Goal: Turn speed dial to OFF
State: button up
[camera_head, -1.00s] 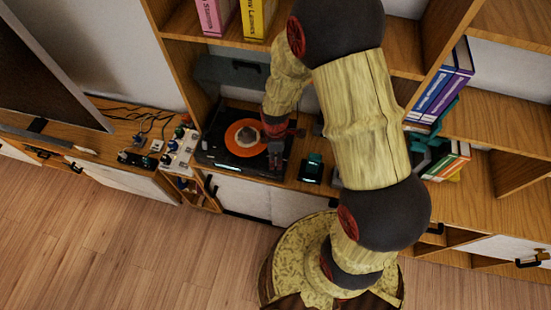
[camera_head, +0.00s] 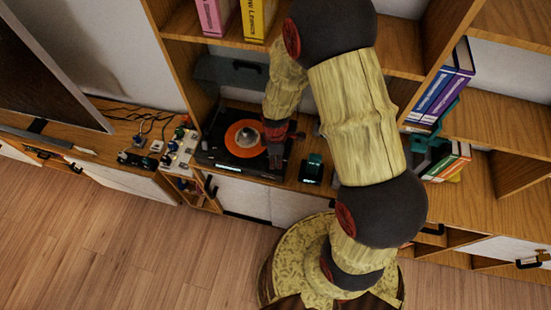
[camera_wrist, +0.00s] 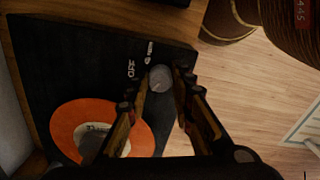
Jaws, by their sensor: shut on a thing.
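The black record player (camera_head: 222,155) sits on the wooden shelf, with an orange record (camera_head: 238,138) on it. It also shows in the wrist view (camera_wrist: 60,60), with the orange record (camera_wrist: 65,125) at lower left. The grey speed dial (camera_wrist: 160,78) is round and lies near the player's edge, beside white markings that include "OFF" (camera_wrist: 131,68). My gripper (camera_wrist: 163,92) has its two fingers on either side of the dial and is shut on it. In the head view my gripper (camera_head: 276,152) is at the player's right side, and the dial is hidden there.
A panel of knobs (camera_head: 178,145) stands left of the player, with cables behind it. A small dark teal-topped object (camera_head: 312,168) is at the right. The wooden floor (camera_head: 120,240) in front is clear.

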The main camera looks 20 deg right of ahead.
grip_shut()
jog(key=shift+m, duration=0.3)
jog(key=m, duration=0.4)
jog(key=shift+m, duration=0.3)
jog(key=m, duration=0.6)
jog(key=shift+m, duration=0.4)
jog(key=o, duration=0.8)
grip_release()
jog(key=shift+r, duration=0.15)
notch_tip(320, 180, up, 12)
